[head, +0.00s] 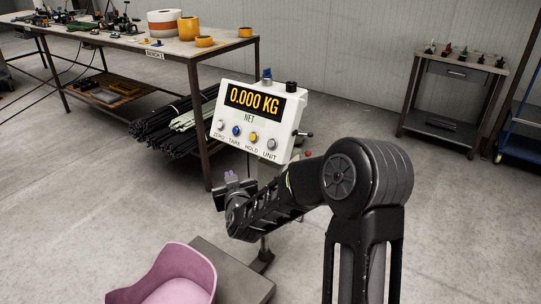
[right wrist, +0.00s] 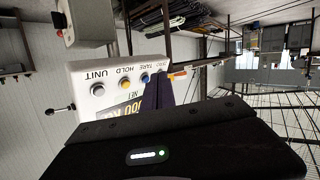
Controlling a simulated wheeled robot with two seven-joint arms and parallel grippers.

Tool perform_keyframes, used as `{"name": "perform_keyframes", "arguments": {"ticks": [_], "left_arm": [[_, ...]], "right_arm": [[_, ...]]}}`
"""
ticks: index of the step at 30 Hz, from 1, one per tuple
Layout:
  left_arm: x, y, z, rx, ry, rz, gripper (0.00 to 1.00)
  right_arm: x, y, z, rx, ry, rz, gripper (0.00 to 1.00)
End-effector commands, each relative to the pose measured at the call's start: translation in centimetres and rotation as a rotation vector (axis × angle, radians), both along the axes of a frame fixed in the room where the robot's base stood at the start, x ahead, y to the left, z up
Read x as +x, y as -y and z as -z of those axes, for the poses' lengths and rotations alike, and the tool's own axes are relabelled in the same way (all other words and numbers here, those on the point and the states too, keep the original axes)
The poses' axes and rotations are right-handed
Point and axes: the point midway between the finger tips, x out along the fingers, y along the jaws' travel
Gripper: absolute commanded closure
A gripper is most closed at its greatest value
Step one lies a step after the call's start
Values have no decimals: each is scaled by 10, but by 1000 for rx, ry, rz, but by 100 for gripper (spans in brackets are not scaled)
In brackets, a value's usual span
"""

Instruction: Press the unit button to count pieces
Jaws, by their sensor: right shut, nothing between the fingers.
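The white scale display (head: 250,132) stands on a post in the middle of the head view and reads 0.000 KG with NET below. Its lower row holds ZERO, TARE, HOLD and UNIT buttons. The grey unit button (head: 271,144) is at the right end. In the right wrist view the panel appears upside down, with the unit button (right wrist: 97,89) at the left. My right gripper (head: 230,176) is shut and empty, below the panel's left part. Its purple fingers (right wrist: 158,94) overlap the panel near the tare side in the wrist view; contact cannot be told. My left gripper is out of view.
A grey platform (head: 238,275) lies below the display, with a pink chair (head: 172,290) in front. A workbench (head: 185,47) with tape rolls stands behind left, black rods (head: 165,125) beneath it. A small table (head: 455,68) stands at back right. Open floor lies left.

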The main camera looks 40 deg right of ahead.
Motion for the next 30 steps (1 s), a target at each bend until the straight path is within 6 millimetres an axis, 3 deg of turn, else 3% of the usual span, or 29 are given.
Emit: {"name": "perform_keyframes", "arguments": {"ticks": [3,6,9,23,30], "left_arm": [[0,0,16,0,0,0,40],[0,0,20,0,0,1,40],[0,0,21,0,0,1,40],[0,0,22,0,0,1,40],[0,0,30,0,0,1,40]], "right_arm": [[-1,35,-40,-82,91,79,100],[-4,53,-64,-124,132,123,100],[-7,61,-75,-145,152,144,100],[-7,64,-77,-149,155,148,100],[-2,78,-68,-150,154,149,100]]}}
